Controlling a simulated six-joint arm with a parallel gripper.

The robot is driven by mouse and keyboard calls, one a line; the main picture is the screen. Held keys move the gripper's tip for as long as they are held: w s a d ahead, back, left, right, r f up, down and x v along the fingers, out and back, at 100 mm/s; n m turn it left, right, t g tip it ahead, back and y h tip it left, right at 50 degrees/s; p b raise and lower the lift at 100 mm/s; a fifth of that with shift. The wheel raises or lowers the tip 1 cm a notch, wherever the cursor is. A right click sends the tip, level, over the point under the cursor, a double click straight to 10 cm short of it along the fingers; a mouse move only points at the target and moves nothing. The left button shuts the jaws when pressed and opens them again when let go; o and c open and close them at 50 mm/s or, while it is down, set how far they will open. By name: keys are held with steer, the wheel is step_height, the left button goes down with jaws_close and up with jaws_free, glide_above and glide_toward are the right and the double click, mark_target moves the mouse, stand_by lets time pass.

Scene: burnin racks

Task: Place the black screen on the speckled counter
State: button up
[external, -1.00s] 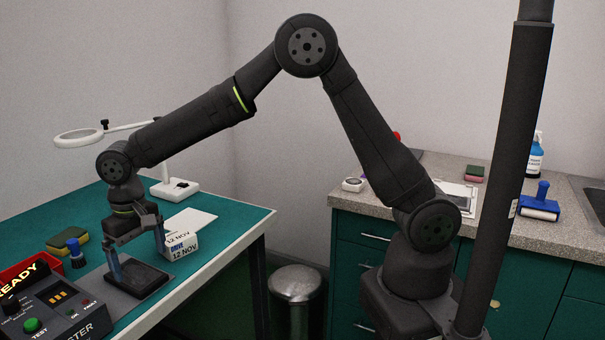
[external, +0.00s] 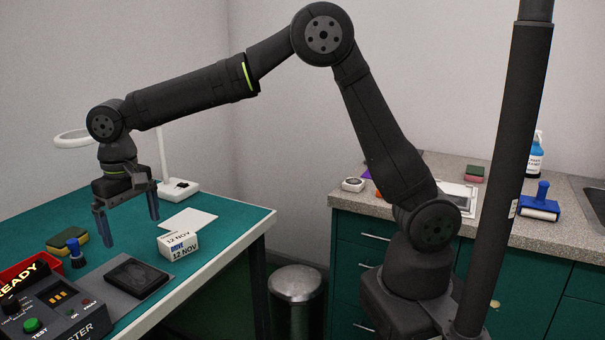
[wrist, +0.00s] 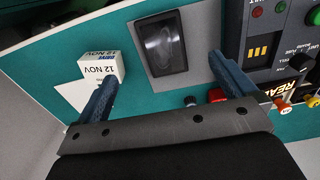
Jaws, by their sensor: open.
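The black screen (external: 137,278) lies flat on a grey mat on the green table at the left, beside the tester. It also shows in the wrist view (wrist: 161,43), past and between my fingertips. My gripper (external: 129,230) is open and empty, raised above the table and clear of the screen. The speckled counter (external: 335,201) is at the right, topping green drawers, with my arm's base in front of part of it.
A date block (external: 178,245) stands right of the screen. The tester (external: 52,308), a red bin (external: 28,270), a blue-handled brush (external: 75,250) and a sponge (external: 66,239) are at its left. A magnifier lamp (external: 162,155) stands behind. The counter holds a blue roller (external: 540,205) and a white tray.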

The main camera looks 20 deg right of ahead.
step_height(320, 180, up, 4)
steer(key=w, duration=0.2)
glide_above(137, 275)
steer(key=f, duration=1.1)
steer(key=shift+d+f, duration=0.4)
steer(key=shift+s+a+f, duration=0.1)
steer(key=shift+a+f, duration=0.1)
steer(key=shift+f, duration=1.15)
steer(key=shift+a+f, duration=0.15)
steer(key=shift+f, duration=1.15)
steer(key=c, duration=1.2)
